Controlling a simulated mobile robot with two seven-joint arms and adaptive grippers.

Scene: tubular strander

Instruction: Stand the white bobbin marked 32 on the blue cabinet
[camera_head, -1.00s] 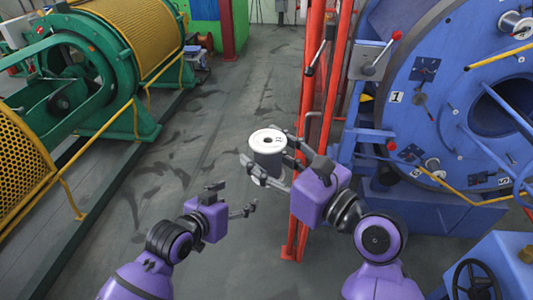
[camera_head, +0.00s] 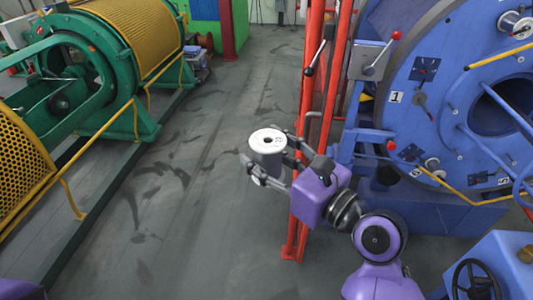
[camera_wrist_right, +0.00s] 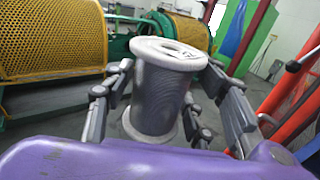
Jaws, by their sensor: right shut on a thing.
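A bobbin (camera_head: 267,141) with white flanges and a grey wound middle is held upright in the air in my right gripper (camera_head: 268,155). In the right wrist view the fingers close on both sides of the bobbin (camera_wrist_right: 158,98). Dark marks show on its top flange, too small to read surely. A blue cabinet-like box (camera_head: 500,255) stands at the lower right of the head view, right of my right arm, with only part of it in frame. My left gripper is out of view; a bit of purple arm shows at the lower left.
Red upright posts (camera_head: 311,120) stand just right of the held bobbin. A large blue strander (camera_head: 440,90) with yellow rails fills the right. A dark handwheel (camera_head: 474,283) is in front of the blue box. A green and yellow machine (camera_head: 110,60) stands left. The grey floor between is clear.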

